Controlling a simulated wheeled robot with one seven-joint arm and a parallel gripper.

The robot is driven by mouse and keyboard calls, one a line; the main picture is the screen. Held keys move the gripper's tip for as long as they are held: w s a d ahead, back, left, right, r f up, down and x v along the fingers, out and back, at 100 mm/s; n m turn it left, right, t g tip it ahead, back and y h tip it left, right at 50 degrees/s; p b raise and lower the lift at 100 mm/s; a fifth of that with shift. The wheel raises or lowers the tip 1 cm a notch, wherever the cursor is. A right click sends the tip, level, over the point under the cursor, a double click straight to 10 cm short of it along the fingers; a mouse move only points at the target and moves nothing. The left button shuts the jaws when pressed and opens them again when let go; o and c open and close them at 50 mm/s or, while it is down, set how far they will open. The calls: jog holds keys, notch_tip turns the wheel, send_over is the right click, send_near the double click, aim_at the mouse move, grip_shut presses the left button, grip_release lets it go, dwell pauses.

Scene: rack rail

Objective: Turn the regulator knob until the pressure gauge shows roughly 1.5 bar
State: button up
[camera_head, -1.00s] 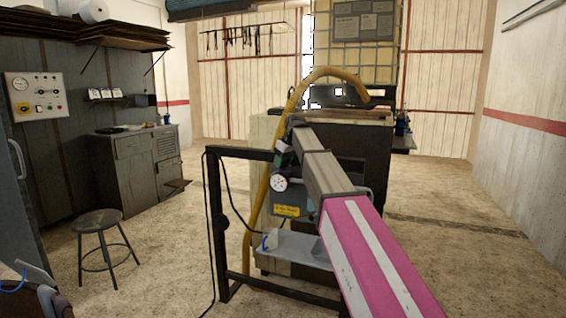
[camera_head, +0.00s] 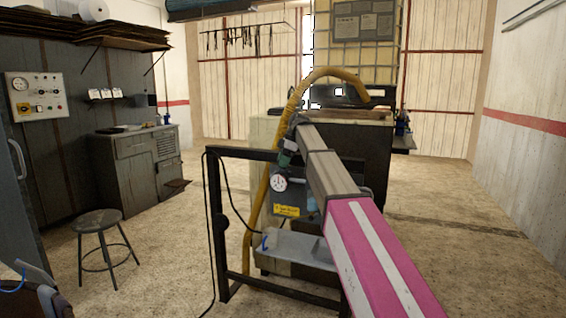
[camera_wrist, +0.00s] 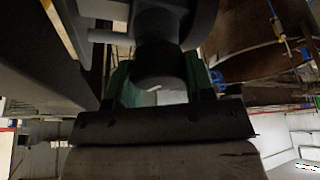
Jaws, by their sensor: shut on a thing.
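The pressure gauge (camera_head: 278,183) is a small round white dial on the dark rack frame, left of my arm. Its needle and numbers are too small to read surely. In the wrist view the regulator knob (camera_wrist: 162,62) is a dark round cylinder below a wider grey body. My gripper (camera_wrist: 160,84) has its green fingers on either side of the knob and is shut on it. In the head view my gripper (camera_head: 287,154) shows as a bit of green just above the gauge, and the knob is hidden there.
A yellow hose (camera_head: 263,185) arches behind the rack frame (camera_head: 214,215). A yellow label (camera_head: 287,210) and a grey tray (camera_head: 295,248) sit below the gauge. A stool (camera_head: 100,222) stands at left. The floor on the right is clear.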

jog(key=shift+n+g, duration=0.3)
jog(key=shift+n, duration=0.6)
jog(key=o, duration=0.9)
jog(key=shift+r, duration=0.1)
jog(key=v, duration=1)
jog(key=shift+r, duration=0.35)
